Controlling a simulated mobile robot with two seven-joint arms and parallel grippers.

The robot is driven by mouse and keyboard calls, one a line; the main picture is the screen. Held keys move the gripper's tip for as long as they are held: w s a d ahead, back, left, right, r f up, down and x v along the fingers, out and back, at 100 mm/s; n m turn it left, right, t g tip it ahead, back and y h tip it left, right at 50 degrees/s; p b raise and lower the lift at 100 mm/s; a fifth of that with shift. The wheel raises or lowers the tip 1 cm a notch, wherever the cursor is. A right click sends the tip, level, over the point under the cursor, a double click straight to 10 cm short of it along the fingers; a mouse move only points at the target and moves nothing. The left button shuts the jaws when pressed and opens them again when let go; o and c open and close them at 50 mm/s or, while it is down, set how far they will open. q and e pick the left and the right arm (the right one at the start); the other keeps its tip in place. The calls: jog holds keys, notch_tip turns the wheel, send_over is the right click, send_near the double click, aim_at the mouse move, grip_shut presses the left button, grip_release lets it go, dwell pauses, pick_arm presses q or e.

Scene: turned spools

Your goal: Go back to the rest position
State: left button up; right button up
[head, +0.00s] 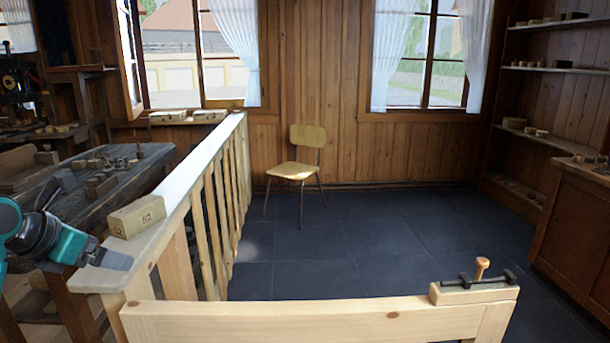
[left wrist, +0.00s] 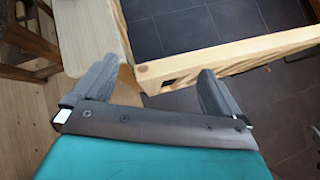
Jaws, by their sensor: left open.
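My left gripper (head: 112,258) is at the left of the head view, beside the near end of the pale wooden railing's top board (head: 185,185). In the left wrist view, my left gripper (left wrist: 153,82) has its two dark fingers wide apart with nothing between them. Behind the fingers are a pale board and a wooden frame. My right gripper does not show in either view.
A marked wooden block (head: 137,215) lies on the railing top, close to my left gripper. A near wooden rail (head: 320,322) bears a block with dark metal parts and a turned peg (head: 482,266). A workbench (head: 100,200) stands left; a chair (head: 294,170) stands on open floor.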

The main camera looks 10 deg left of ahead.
pick_arm(q)
jog(key=s+d+f+m, duration=0.1)
jog(key=d+f+m, duration=0.4)
jog(key=f+m, duration=0.5)
jog(key=d+f+m, duration=0.6)
jog(key=f+m, duration=0.2)
jog(key=f, duration=0.4)
jog(key=s+d+f+m+t, duration=0.1)
jog(key=s+d+f+m, duration=0.3)
jog(key=d+m, duration=0.5)
jog(key=s+d+f+m+h, duration=0.1)
jog(key=s+d+f+m, duration=0.3)
jog(key=s+d+m, duration=0.4)
jog(key=shift+d+f+m+t+h, duration=0.3)
jog(key=shift+d+m+t, duration=0.1)
jog(key=shift+d+m, duration=0.4)
jog(key=shift+s, duration=0.1)
